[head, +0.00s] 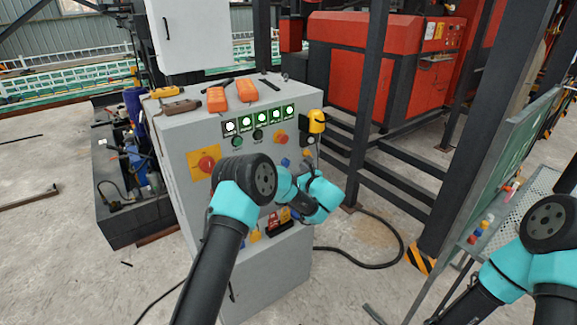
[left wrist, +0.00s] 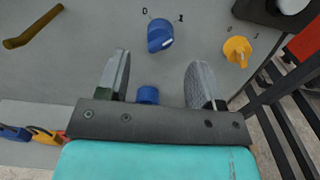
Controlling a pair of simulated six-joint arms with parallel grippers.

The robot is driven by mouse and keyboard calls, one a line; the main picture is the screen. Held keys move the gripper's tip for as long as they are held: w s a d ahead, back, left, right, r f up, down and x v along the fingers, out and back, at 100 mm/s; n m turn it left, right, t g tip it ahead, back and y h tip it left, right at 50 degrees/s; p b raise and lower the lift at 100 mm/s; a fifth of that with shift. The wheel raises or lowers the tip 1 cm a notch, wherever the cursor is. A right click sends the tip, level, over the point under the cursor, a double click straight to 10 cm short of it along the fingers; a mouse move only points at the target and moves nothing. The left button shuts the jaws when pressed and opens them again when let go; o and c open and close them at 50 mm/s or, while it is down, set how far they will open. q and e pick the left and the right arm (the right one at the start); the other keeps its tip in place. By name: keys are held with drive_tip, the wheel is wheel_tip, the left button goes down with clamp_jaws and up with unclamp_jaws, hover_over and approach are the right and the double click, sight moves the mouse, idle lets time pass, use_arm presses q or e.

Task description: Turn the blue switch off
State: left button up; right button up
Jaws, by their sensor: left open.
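A blue switch (left wrist: 160,36) with the marks 0 and 1 beside it shows on the grey panel in the left wrist view. I cannot tell clearly which mark it points to. My left gripper (left wrist: 160,70) is open, its two fingers spread below and either side of the switch, apart from it. A second, smaller blue knob (left wrist: 148,95) shows between the fingers, close to the gripper body. In the head view a blue knob (head: 284,162) shows on the cabinet front just above my left wrist; my arm hides much of the panel. My right gripper is out of view.
A yellow switch (left wrist: 237,50) is right of the blue one. Dark posts stand to the right.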

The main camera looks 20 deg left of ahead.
sight(289, 163)
use_arm(q)
drive_tip(key=shift+x, duration=2.8)
drive_tip(key=shift+c, duration=0.2)
drive_tip(key=c, duration=0.9)
